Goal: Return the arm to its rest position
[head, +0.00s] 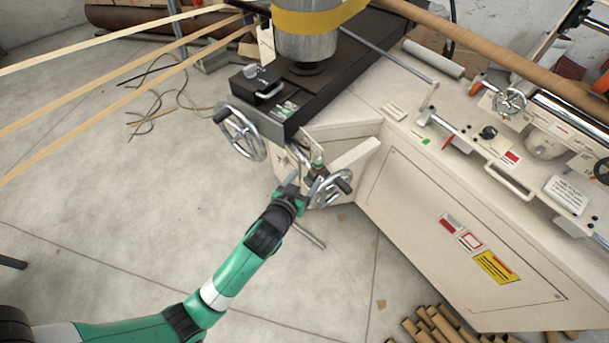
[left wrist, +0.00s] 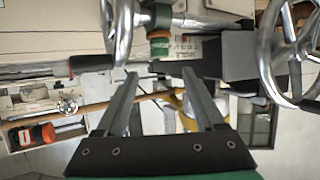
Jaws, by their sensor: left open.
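My left arm, green with a white band, reaches in from the lower left of the head view. Its gripper (head: 302,185) is close beside a chrome handwheel (head: 341,187) on the front of the winder. In the left wrist view my left gripper (left wrist: 160,72) has its two fingers apart with nothing held between them. A small green and orange banded part (left wrist: 159,42) shows just beyond the fingertips. I cannot tell whether the fingers touch anything. One handwheel (left wrist: 123,32) shows at upper left there and another (left wrist: 267,62) at right. My right gripper is not in view.
A second handwheel (head: 241,138) is on the dark machine head (head: 335,87). The cream cabinet (head: 405,210) stands to the right. Cardboard tubes (head: 437,325) lie at the bottom right. Paper strips (head: 120,93) cross the upper left. The concrete floor (head: 110,220) is mostly clear.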

